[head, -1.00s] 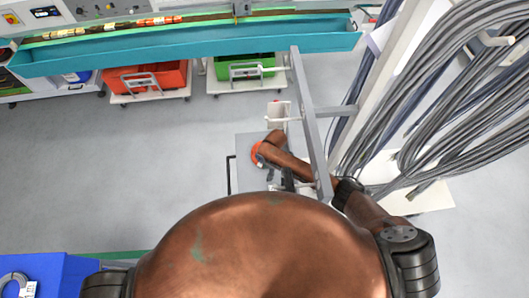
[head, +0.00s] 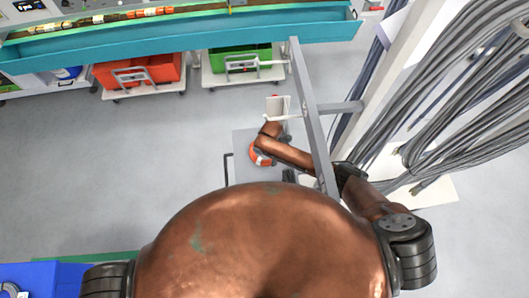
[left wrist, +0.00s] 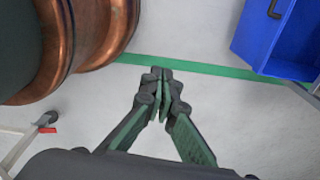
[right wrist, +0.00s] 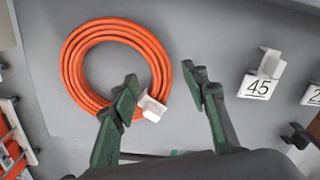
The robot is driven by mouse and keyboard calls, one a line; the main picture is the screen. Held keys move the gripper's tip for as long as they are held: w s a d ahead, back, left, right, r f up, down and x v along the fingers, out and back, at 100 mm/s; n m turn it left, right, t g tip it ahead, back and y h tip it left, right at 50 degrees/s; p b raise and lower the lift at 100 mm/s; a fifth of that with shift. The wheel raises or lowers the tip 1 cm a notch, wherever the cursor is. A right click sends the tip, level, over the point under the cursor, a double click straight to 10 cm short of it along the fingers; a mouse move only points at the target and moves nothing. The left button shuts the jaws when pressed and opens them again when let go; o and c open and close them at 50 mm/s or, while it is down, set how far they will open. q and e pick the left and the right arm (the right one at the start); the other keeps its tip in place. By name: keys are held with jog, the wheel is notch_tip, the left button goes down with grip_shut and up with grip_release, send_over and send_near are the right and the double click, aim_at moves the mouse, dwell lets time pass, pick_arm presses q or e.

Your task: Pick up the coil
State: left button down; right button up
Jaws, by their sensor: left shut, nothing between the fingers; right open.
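The orange coil (right wrist: 72,62) lies as a round loop against a grey panel (right wrist: 215,30) in the right wrist view. A white hook (right wrist: 152,107) sits at its lower right edge. My right gripper (right wrist: 161,78) is open, one finger overlapping the inside of the loop and the other to its right. The coil's right side appears between the fingertips; I cannot tell the depth. In the head view, part of the coil (head: 256,157) shows beside my right arm, which covers the rest. My left gripper (left wrist: 163,76) is shut and empty above the floor.
White hooks with number labels, one reading 45 (right wrist: 258,87), stand to the right of the coil. A blue bin (left wrist: 285,45) is near my left gripper.

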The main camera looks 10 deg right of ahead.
aim_at(270, 160)
notch_tip(270, 160, down, 3)
jog(key=shift+f+b, duration=0.1)
jog(key=shift+b, duration=1.1)
jog(key=shift+c, duration=1.4)
jog(key=c, duration=0.8)
pick_arm(q)
jog(key=shift+w+f, duration=1.25)
jog(key=shift+f, duration=0.2)
pick_arm(e)
grip_shut()
